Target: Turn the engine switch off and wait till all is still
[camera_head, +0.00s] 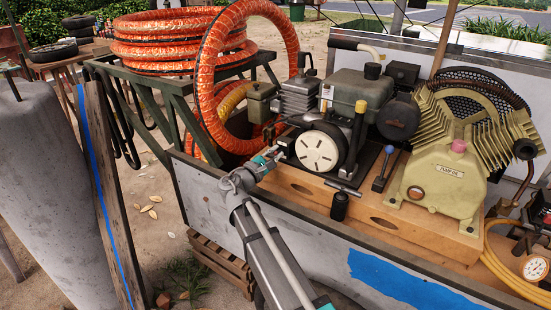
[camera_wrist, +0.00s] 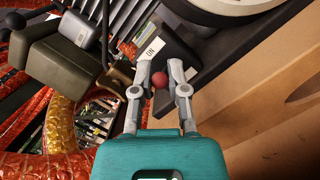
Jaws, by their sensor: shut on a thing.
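The engine (camera_head: 318,148) with its round pale recoil cover sits on the cart's wooden board. In the wrist view a red ball knob (camera_wrist: 160,80), which looks like the engine switch's end, is between my fingertips. A dark box (camera_wrist: 172,48) just beyond it bears a white label (camera_wrist: 150,48) reading "ON". My gripper (camera_wrist: 161,72) is closed on the red knob, one finger on each side. In the head view my gripper (camera_head: 277,152) reaches the engine's left front side, where the knob is too small to make out. The switch's lever behind the knob is mostly hidden.
The orange hose coil (camera_head: 180,45) loops down left of the engine, close to my gripper. The cart's front wall (camera_head: 330,235) lies below my arm. A blue-knobbed lever (camera_head: 384,165) and the tan compressor pump (camera_head: 440,180) stand to the right. A grey post (camera_head: 45,190) stands left.

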